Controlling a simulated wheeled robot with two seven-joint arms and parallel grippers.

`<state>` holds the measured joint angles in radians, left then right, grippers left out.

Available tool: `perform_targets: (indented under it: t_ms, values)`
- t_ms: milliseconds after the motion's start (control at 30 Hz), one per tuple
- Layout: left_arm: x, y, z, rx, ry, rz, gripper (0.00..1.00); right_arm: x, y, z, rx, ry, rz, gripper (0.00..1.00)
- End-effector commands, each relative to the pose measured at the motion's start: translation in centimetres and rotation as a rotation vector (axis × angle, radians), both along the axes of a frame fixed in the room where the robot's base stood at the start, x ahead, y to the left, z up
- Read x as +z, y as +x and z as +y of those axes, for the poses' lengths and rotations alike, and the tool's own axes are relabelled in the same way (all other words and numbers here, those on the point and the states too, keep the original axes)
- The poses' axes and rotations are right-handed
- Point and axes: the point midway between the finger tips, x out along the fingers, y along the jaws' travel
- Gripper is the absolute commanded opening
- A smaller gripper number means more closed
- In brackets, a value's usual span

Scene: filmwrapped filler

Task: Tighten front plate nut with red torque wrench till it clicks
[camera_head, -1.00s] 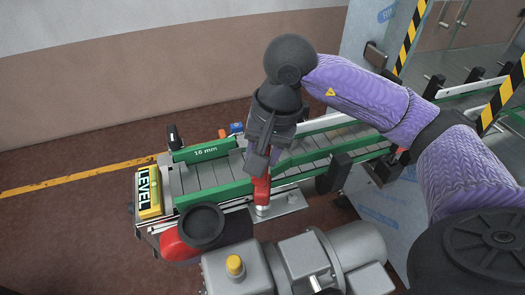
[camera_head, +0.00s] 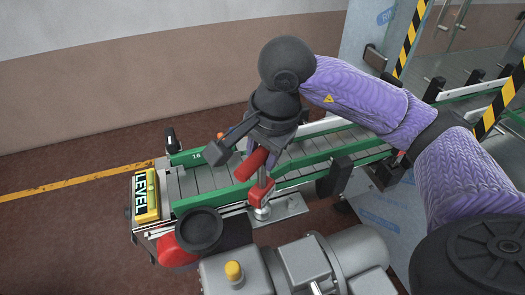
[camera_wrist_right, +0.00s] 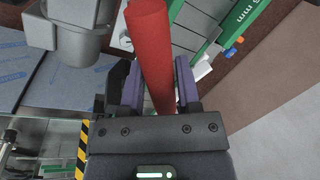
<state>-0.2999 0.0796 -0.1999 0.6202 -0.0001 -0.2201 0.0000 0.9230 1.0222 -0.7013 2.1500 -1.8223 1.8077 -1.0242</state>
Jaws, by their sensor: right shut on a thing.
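The red torque wrench (camera_head: 261,190) stands over the front plate (camera_head: 291,206), its lower end at the metal nut (camera_head: 262,212). It seems to touch the nut, but the exact fit is too small to tell. My right gripper (camera_head: 259,158) is shut on the wrench's red handle, above the green rail. In the right wrist view the handle (camera_wrist_right: 152,50) runs between the two fingers of the gripper (camera_wrist_right: 156,80). My left gripper is in neither view.
The conveyor (camera_head: 205,180) with green side rails lies behind the plate. A yellow LEVEL block (camera_head: 147,196) sits at its left end. A grey motor (camera_head: 345,262) with a yellow cap (camera_head: 234,270) is in front. A black-and-red round knob (camera_head: 199,229) stands left of the plate.

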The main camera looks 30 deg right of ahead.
Motion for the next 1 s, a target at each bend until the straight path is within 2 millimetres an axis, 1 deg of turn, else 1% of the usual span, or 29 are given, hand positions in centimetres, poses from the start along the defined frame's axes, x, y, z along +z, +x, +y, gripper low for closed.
perform_targets:
  t_ms: [100,200,400,467,667,767,1000]
  values:
    - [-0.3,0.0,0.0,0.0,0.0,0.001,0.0,-0.1,-0.1,0.0,-0.171,0.001,-0.001,0.0]
    - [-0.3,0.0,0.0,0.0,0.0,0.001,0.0,0.0,-0.1,0.0,-0.25,0.001,-0.001,0.0]
    - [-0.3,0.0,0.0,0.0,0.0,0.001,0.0,0.0,-0.1,0.0,-0.257,0.002,0.002,0.0]
    - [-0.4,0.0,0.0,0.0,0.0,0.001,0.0,-0.1,-0.1,0.0,-0.31,0.001,0.002,0.0]
    - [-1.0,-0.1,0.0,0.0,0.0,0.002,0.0,-0.2,-0.1,0.0,-0.256,0.001,0.003,0.0]
    - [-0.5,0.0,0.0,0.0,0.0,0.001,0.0,0.4,-0.1,0.0,-0.251,0.001,0.002,0.0]
    - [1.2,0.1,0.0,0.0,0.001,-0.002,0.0,2.8,-0.1,0.0,-0.249,0.003,0.002,0.0]
